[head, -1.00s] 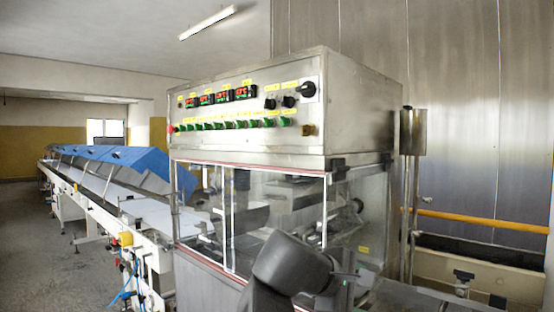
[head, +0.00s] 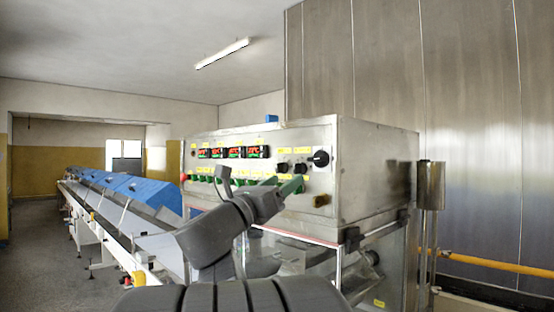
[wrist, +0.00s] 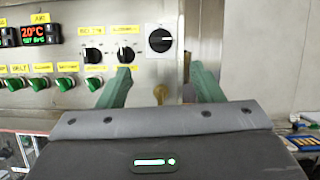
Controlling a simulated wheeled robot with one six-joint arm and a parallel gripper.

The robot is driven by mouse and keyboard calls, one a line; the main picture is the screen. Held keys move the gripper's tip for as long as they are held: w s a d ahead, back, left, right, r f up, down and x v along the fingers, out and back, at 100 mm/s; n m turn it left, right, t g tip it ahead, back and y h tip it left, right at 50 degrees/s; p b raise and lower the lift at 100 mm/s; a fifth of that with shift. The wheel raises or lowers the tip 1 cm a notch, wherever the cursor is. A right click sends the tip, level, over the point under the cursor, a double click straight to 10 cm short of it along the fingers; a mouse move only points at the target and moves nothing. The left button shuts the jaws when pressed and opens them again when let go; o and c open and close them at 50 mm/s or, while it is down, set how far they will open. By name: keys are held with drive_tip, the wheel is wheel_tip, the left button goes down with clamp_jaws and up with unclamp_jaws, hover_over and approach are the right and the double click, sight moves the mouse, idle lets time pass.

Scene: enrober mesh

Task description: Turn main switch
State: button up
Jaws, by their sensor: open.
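The control panel's large black rotary knob (head: 320,159), which I take for the main switch, sits at the panel's upper right. In the head view my gripper (head: 291,187) is in front of the panel, lower left of the knob. I cannot tell the gap to the panel.
Two smaller black knobs (wrist: 125,52) (wrist: 93,54) sit left of the large one. A brass-coloured fitting (wrist: 160,93) is below it, between the fingers. Green switches (wrist: 65,83) and red displays (wrist: 36,30) are farther left. A metal post (head: 430,190) stands right of the cabinet.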

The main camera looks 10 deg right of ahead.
sight(318, 159)
drive_tip(key=p+x, duration=0.3)
drive_tip(key=x, duration=0.8)
drive_tip(key=shift+w+d+p, duration=0.2)
drive_tip(key=shift+d+p, duration=0.05)
drive_tip(key=shift+p, duration=0.05)
drive_tip(key=c, duration=1)
drive_tip(key=shift+f+g, duration=0.1)
drive_tip(key=shift+g, duration=0.2)
